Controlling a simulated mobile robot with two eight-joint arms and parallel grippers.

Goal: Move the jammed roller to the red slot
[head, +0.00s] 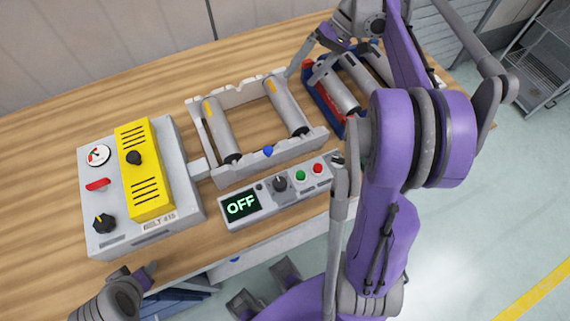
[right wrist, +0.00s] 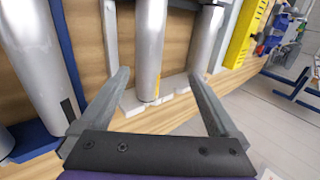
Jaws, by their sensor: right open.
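A pale roller frame (head: 222,180) holds two grey rollers, a left one (head: 220,128) and a right one (head: 286,108), each with an orange mark at its far end. Nothing visible marks either as jammed. To the right, a blue tray (head: 313,97) with a red slot (head: 330,101) holds grey rollers (head: 336,88). My right gripper (head: 310,62) is over the far side, between frame and tray. In the right wrist view its open fingers (right wrist: 160,74) stand either side of a frame roller (right wrist: 149,45), apparently not gripping it. My left gripper (head: 138,284) is low at left, its jaws unclear.
A control box (head: 187,205) with a yellow panel (head: 146,190) stands left of the frame. A control panel (head: 270,203) in front shows OFF and has green and red buttons. My right arm crosses the table's right side. Bare wood lies at the far left.

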